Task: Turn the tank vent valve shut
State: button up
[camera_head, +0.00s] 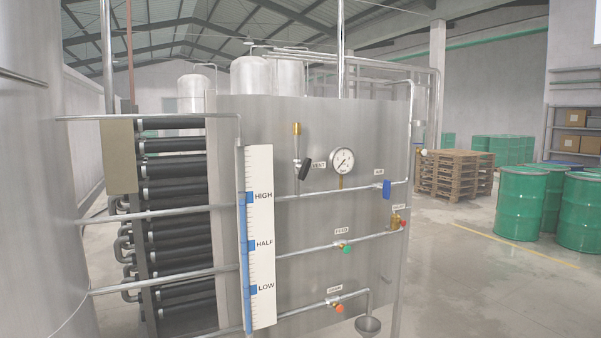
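A steel panel (225,140) stands in the middle of the view with pipes and valves on its front. The vent valve (305,168) has a black handle, tilted, beside a small label that seems to read VENT (319,165). Whether the valve is open or shut is not clear at this size. My gripper is not in view.
A pressure gauge (341,161) is right of the vent valve. Blue-handled (387,189), green-handled (347,249) and orange-handled (339,308) valves sit on nearby pipes. A level scale (261,220) stands at front left. Pallets (460,172) and green drums (520,205) stand at right.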

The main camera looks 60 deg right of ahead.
aim_at(304, 168)
jog(key=z, duration=0.2)
jog(key=i, duration=0.55)
jog(key=z, duration=0.6)
